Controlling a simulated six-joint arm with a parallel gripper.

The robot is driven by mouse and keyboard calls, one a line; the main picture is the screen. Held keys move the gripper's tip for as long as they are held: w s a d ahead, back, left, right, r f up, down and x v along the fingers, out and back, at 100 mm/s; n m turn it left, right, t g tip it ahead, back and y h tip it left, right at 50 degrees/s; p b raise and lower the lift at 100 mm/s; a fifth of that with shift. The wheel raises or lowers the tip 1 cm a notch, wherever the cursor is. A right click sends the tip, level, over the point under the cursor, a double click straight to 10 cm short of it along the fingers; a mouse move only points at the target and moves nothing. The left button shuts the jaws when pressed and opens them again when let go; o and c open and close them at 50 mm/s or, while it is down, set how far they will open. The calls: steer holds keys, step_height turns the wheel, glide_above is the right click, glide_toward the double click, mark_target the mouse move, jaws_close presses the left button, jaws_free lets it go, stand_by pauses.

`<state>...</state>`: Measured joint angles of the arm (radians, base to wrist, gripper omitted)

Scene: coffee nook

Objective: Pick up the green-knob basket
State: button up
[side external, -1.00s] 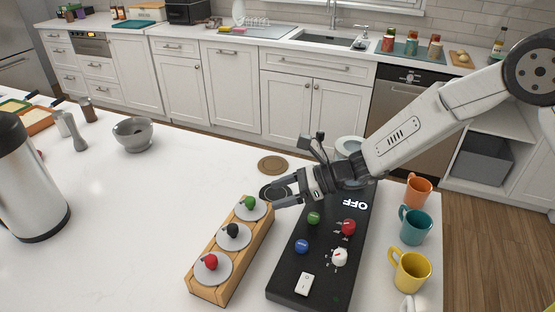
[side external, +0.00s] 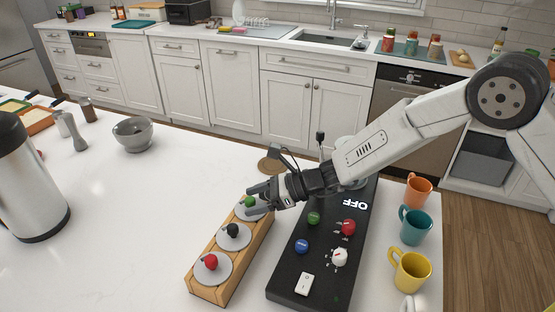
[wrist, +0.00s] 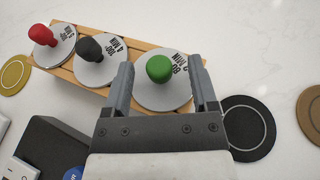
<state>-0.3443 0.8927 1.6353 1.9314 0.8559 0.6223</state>
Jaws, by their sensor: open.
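The green-knob basket (wrist: 162,92) is a grey round lid with a green knob, in the end slot of a wooden rack (wrist: 68,73). In the side view the green knob (side external: 250,201) shows at the rack's far end. My gripper (wrist: 162,85) is open, with one finger on each side of the green knob, over the lid. In the side view my gripper (side external: 258,198) is low at the far end of the rack and partly covers the lid. I cannot tell whether the fingers touch the knob.
The black-knob basket (side external: 232,237) and red-knob basket (side external: 211,268) sit in the same rack. A black control panel (side external: 320,270) reading OFF stands to its right. Orange (side external: 418,190), teal (side external: 415,226) and yellow (side external: 410,270) mugs stand beyond.

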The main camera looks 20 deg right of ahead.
steer(key=shift+x, duration=0.85)
jaws_close()
